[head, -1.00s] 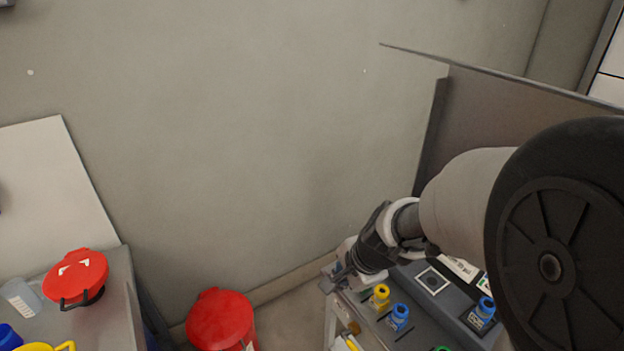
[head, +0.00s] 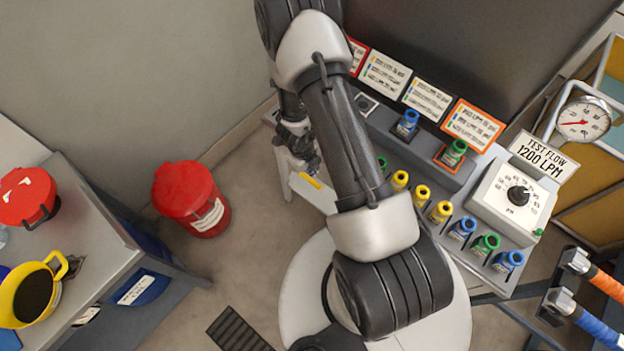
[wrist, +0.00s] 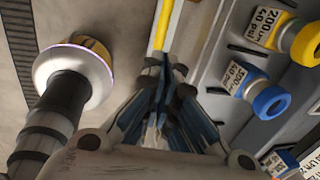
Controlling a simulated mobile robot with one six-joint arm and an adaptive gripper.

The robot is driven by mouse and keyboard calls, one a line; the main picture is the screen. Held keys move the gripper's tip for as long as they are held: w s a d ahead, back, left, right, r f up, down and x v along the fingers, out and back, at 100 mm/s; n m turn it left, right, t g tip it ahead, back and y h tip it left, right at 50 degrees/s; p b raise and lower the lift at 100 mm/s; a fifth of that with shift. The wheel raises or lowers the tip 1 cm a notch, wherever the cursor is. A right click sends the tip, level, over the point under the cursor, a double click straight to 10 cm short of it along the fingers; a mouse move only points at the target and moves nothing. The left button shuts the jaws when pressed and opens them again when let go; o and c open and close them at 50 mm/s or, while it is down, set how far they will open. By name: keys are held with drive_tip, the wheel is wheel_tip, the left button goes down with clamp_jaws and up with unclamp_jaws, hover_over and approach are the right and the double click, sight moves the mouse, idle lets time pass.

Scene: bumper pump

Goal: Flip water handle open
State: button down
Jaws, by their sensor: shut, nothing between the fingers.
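A narrow yellow bar (head: 312,182), which may be the water handle, shows at the panel's front left edge; I cannot be sure it is the handle or tell its position. In the wrist view the yellow bar (wrist: 163,25) lies just beyond my gripper's fingertips. My gripper (head: 308,162) is shut and empty beside the panel's left end, its tips close to the bar. I cannot tell if they touch it. In the wrist view the shut fingers (wrist: 165,75) point up at it. My arm hides part of the panel.
The grey panel (head: 465,190) carries several yellow, blue and green capped fittings, a dial box (head: 512,200) and sign cards. A yellow fitting (wrist: 303,42) and a blue one (wrist: 268,101) are right of the fingers. A red bin (head: 190,200) stands on the floor left of the panel.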

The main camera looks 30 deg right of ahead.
sight(316, 185)
drive_tip(key=shift+f, duration=0.1)
drive_tip(key=d+f+b, duration=0.1)
drive_tip(key=f, duration=0.3)
drive_tip(key=f+b, duration=0.2)
drive_tip(key=f, duration=0.3)
drive_tip(key=w+d+f+b, duration=0.1)
drive_tip(key=f, duration=0.3)
drive_tip(key=shift+d+f, duration=0.35)
drive_tip(key=shift+s+f+b, duration=0.1)
drive_tip(key=shift+b, duration=0.25)
